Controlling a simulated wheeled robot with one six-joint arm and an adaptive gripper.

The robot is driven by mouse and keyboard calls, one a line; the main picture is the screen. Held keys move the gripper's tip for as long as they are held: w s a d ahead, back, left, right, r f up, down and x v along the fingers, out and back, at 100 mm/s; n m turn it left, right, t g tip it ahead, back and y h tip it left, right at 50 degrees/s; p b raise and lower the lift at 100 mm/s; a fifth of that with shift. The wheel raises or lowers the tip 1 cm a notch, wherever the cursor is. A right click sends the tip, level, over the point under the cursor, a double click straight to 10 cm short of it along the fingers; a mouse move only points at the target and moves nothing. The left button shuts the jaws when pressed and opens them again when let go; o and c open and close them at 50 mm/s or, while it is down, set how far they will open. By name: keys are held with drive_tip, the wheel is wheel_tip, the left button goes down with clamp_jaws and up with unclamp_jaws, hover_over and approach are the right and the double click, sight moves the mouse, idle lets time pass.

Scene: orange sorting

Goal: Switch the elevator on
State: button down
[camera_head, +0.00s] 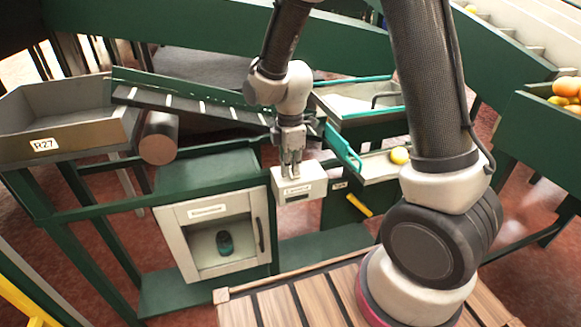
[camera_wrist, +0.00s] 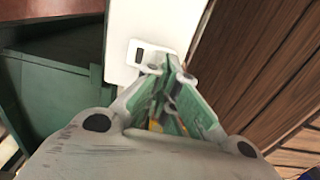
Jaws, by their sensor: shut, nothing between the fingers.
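A small white box (camera_head: 308,191) with a label too small to read stands in the middle of the head view, beside the larger cabinet. My gripper (camera_head: 291,174) points down at the top of this box, with its fingers shut and empty. In the wrist view the white box (camera_wrist: 140,18) lies beyond my fingertips (camera_wrist: 171,66). A light plate with a dark slot, which looks like a switch (camera_wrist: 140,53), sits on it just left of the fingertips. I cannot tell whether the fingertips touch the box or whether the switch is on.
A pale cabinet (camera_head: 180,225) with a dark teal object (camera_head: 224,242) inside stands at left. A grey bin marked R27 (camera_head: 55,158) and a sloped conveyor (camera_head: 200,104) lie behind. Wooden slats (camera_head: 290,307) are in front.

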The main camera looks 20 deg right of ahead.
drive_tip(key=shift+s+f, duration=0.1)
drive_tip(key=shift+f, duration=0.2)
idle(0.4)
drive_tip(key=shift+w+r, duration=0.3)
drive_tip(key=shift+w, duration=0.45)
drive_tip(key=shift+r, duration=0.15)
drive_tip(key=shift+r, duration=0.35)
wheel_tip(320, 180, up, 13)
drive_tip(key=s, duration=0.2)
